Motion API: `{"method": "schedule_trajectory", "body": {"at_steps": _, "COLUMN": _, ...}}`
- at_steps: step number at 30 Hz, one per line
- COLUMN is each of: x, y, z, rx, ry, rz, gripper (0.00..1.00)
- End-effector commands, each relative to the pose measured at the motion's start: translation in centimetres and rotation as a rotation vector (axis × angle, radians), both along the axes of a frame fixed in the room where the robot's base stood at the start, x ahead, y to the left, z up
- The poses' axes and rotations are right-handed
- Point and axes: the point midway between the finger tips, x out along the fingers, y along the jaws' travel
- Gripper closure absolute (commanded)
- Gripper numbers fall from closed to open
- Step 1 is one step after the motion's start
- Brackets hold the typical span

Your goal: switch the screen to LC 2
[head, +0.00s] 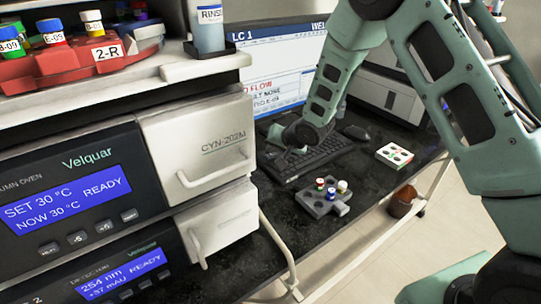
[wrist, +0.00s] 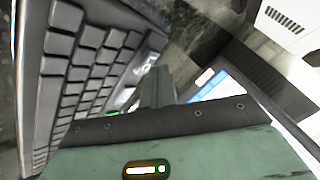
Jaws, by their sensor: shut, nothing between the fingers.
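The screen (head: 285,65) stands at the back of the dark bench and reads "LC 1" at its top left, with red text lower down; my arm covers part of it. A sliver of what looks like the screen shows in the wrist view (wrist: 212,88). The black keyboard (head: 325,160) lies in front of the screen, and its keys fill the left of the wrist view (wrist: 75,75). My gripper (head: 296,150) is at the keyboard's far left part, its fingers shut and empty (wrist: 156,88). I cannot tell whether the fingertips touch a key.
A mouse (head: 355,133) lies right of the keyboard. The Velquar column oven (head: 75,195) and the CYN-202M module (head: 200,150), with protruding handles, stand close on the left.

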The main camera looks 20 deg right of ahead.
Motion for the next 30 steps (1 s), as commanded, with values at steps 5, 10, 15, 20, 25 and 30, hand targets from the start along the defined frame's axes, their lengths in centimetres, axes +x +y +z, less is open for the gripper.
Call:
{"method": "schedule_trajectory", "body": {"at_steps": 5, "x": 0.0, "y": -0.01, "z": -0.06, "rx": 0.0, "ry": 0.0, "rz": 0.0, "gripper": 1.0}}
{"method": "schedule_trajectory", "body": {"at_steps": 10, "x": 0.0, "y": -0.01, "z": -0.26, "rx": 0.0, "ry": 0.0, "rz": 0.0, "gripper": 1.0}}
{"method": "schedule_trajectory", "body": {"at_steps": 15, "x": 0.0, "y": -0.01, "z": -0.44, "rx": 0.0, "ry": 0.0, "rz": 0.0, "gripper": 1.0}}
{"method": "schedule_trajectory", "body": {"at_steps": 20, "x": 0.0, "y": 0.0, "z": -0.63, "rx": 0.0, "ry": 0.0, "rz": 0.0, "gripper": 1.0}}
{"method": "schedule_trajectory", "body": {"at_steps": 25, "x": -0.01, "y": 0.0, "z": -0.84, "rx": 0.0, "ry": 0.0, "rz": 0.0, "gripper": 1.0}}
{"method": "schedule_trajectory", "body": {"at_steps": 30, "x": -0.01, "y": 0.01, "z": -0.84, "rx": 0.0, "ry": 0.0, "rz": 0.0, "gripper": 1.0}}
